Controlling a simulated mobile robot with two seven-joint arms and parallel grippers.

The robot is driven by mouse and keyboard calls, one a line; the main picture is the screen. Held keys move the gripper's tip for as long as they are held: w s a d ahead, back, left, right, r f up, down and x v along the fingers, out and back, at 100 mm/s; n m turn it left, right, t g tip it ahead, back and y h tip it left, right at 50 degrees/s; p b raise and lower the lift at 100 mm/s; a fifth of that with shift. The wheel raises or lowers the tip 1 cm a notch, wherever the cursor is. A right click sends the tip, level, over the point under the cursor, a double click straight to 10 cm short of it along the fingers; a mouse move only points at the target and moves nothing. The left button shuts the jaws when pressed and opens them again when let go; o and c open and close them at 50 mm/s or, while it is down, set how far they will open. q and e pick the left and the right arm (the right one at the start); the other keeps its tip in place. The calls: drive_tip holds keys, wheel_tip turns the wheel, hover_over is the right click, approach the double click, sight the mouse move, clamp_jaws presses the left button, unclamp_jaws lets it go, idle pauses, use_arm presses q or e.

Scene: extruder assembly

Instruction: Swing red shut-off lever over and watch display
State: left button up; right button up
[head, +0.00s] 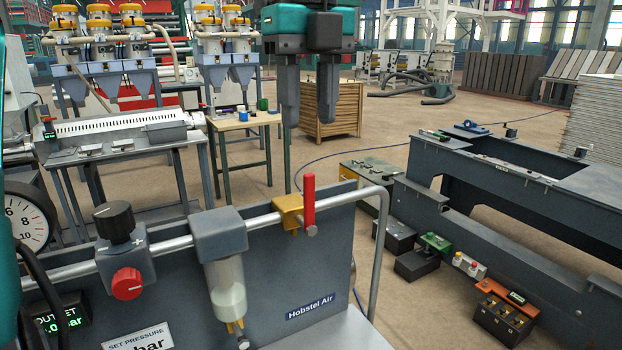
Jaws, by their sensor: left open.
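The red shut-off lever (309,203) stands upright, crosswise to the pipe, beside a brass valve body (288,212) on the grey panel (300,280). My left gripper (308,118) hangs fingers down, above and apart from the lever in the picture. Its two dark fingers are spread with nothing between them. The outlet display (66,318) is at the lower left with green digits ending in bar; dark cables cover part of it, so I cannot read the full value. My right gripper does not show.
Along the pipe sit a filter bowl (228,285) and a regulator with a black knob (115,220) and red button (127,283). A round gauge (25,220) is at the left edge. A bent grey rail (382,245) bounds the panel's right side.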

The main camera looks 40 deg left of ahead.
use_arm(q)
drive_tip(key=shift+w+a+f, duration=0.1)
drive_tip(key=shift+w+a, duration=0.1)
drive_tip(key=shift+w, duration=0.05)
hover_over(309, 232)
drive_tip(key=f, duration=1.2)
drive_tip(key=shift+w+a+f+b, duration=0.2)
drive_tip(key=shift+w+f+b, duration=0.05)
drive_tip(key=shift+b, duration=0.15)
drive_tip(key=shift+c, duration=0.2)
clamp_jaws()
